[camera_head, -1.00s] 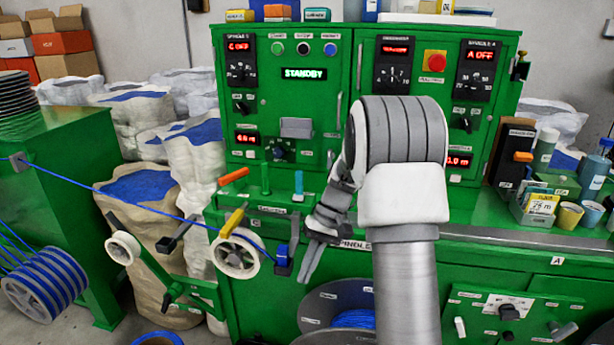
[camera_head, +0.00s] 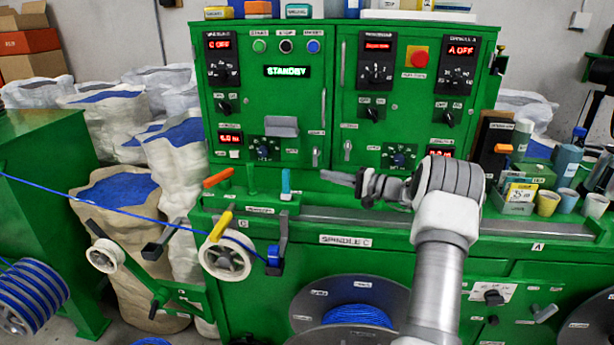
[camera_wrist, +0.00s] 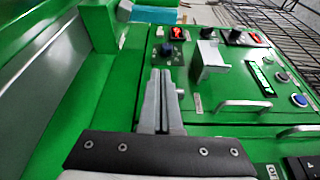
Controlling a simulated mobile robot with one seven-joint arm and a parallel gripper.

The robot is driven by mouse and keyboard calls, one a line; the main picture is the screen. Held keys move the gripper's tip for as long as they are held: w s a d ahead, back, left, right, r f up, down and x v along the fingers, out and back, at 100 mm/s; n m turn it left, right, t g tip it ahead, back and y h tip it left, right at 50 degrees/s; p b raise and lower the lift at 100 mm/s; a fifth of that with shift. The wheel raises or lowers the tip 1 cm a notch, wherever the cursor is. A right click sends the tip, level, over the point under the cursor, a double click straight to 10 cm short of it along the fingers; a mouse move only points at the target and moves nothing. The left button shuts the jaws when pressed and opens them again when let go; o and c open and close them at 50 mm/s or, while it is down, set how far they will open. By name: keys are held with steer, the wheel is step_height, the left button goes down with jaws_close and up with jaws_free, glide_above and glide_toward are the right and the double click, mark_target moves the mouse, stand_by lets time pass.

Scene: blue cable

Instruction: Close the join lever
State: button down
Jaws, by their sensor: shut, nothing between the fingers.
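Several levers are in the head view, and I cannot tell from the small labels which is the join lever. An orange-handled lever (camera_head: 217,178), a green one (camera_head: 251,180) and a light-blue one (camera_head: 285,184) stand along the left ledge of the green machine. A yellow lever (camera_head: 221,226) sits above a white pulley wheel (camera_head: 227,257). A dark lever with a blue block (camera_head: 276,256) is just right of the wheel. My gripper (camera_head: 328,176) is shut and empty, pointing left, right of the light-blue lever. In the wrist view its fingers (camera_wrist: 161,78) are together before the green panel.
The green cabinet front (camera_head: 300,110) with knobs, displays and a grey bracket (camera_head: 283,126) rises behind my gripper. A blue cable (camera_head: 105,204) runs from the left to the wheel. Cups and boxes (camera_head: 547,201) stand on the right ledge.

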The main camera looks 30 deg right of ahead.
mark_target(286, 183)
steer(key=w+a, duration=0.1)
steer(key=a, duration=0.1)
steer(key=w+a+p, duration=0.1)
steer(key=w+a, duration=0.1)
steer(key=a, duration=0.1)
steer(key=w+a, duration=0.2)
steer(key=shift+w+a, duration=0.2)
steer(key=shift+s+a+p, duration=0.35)
steer(key=shift+s, duration=0.2)
steer(key=shift+s+f+b, duration=0.1)
steer(key=shift+b, duration=0.6)
